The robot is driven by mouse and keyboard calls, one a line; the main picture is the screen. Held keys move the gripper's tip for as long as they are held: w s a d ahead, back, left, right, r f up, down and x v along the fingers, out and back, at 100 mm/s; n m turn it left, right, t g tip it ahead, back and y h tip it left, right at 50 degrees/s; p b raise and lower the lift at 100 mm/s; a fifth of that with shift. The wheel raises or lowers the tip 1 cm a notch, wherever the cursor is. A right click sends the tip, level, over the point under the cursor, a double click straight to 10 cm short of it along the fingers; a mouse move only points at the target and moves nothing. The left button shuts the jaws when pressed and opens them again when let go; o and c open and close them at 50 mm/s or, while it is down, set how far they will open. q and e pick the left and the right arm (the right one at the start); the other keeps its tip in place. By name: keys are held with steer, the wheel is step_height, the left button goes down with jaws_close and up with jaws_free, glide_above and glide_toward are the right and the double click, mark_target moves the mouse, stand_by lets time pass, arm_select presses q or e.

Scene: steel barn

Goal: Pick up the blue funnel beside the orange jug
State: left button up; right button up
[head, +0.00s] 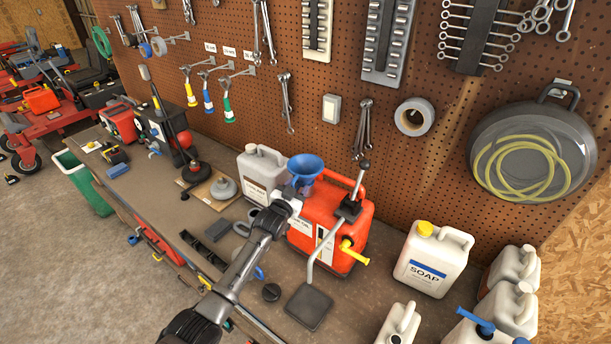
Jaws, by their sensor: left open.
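The blue funnel (306,166) shows wide mouth up at the left end of the orange jug (352,213), in front of the pegboard. My left arm comes in from below, and my left gripper (291,195) is open just below the funnel's mouth. The gripper hides the lower part of the funnel, so I cannot tell whether the fingers touch it or what it rests on. The orange jug stands on the bench with a yellow spout at its lower right. My right gripper is out of view.
A grey-white jug (262,168) stands close left of the funnel. A metal stand with a dark base (309,306) rises in front of the orange jug. A white SOAP jug (433,260) stands to the right. Tools hang on the pegboard (290,50) behind.

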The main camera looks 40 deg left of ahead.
arm_select(q)
jaws_close()
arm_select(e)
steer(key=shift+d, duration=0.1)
arm_select(q)
steer(key=shift+r, duration=0.1)
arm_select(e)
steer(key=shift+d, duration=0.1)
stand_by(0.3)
